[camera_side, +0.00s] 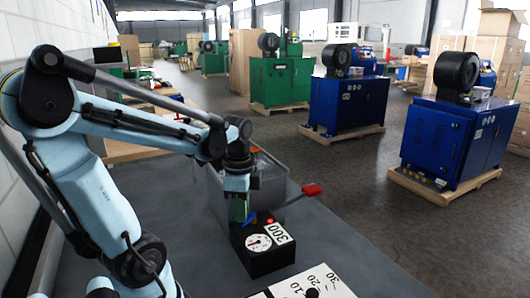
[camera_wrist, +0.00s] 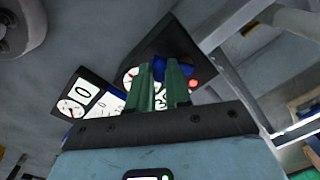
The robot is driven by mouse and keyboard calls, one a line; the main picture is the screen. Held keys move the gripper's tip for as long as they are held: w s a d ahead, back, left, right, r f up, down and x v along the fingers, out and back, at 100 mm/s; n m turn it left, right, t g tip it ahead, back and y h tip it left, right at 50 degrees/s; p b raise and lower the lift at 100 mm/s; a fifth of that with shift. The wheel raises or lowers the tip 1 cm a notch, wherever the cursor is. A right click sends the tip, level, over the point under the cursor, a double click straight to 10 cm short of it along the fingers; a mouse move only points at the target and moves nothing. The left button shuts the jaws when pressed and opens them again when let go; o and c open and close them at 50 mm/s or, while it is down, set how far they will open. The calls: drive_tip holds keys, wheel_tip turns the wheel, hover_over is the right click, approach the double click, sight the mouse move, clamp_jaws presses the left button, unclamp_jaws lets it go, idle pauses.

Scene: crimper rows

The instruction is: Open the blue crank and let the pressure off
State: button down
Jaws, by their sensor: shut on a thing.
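The blue crank (camera_side: 249,219) sits on top of a black gauge block (camera_side: 262,262) at the front of a grey, clear-sided tank (camera_side: 268,180). The block carries a round white dial (camera_side: 258,243) and a "300" label. My gripper (camera_side: 239,210) points down with green fingers at the crank. In the wrist view my green fingers (camera_wrist: 172,85) are shut around the blue crank (camera_wrist: 159,66), with part of it showing between and beyond them. The fingers hide much of the crank and part of the dial in the wrist view.
A red-handled lever (camera_side: 310,190) sticks out right of the tank. A small red button (camera_side: 270,221) is near the crank. A white scale plate (camera_side: 318,284) with a black knob lies in front. Blue machines (camera_side: 347,102) stand well behind; the grey tabletop left is clear.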

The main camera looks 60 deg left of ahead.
drive_tip(key=n, duration=0.2)
drive_tip(key=w+d+n, duration=0.1)
drive_tip(key=n, duration=0.1)
drive_tip(key=shift+w+d, duration=0.1)
drive_tip(key=shift+d, duration=0.1)
drive_tip(key=shift+w+d+n, duration=0.2)
drive_tip(key=shift+w+n, duration=0.1)
drive_tip(key=shift+n, duration=0.75)
drive_tip(key=shift+w+d+n, duration=0.15)
drive_tip(key=shift+w+n, duration=0.1)
drive_tip(key=shift+n, duration=0.8)
drive_tip(key=c, duration=1.3)
unclamp_jaws()
drive_tip(key=shift+c, duration=0.2)
drive_tip(key=shift+r, duration=0.1)
wheel_tip(320, 180, up, 12)
drive_tip(key=shift+d, duration=0.25)
drive_tip(key=shift+w, duration=0.1)
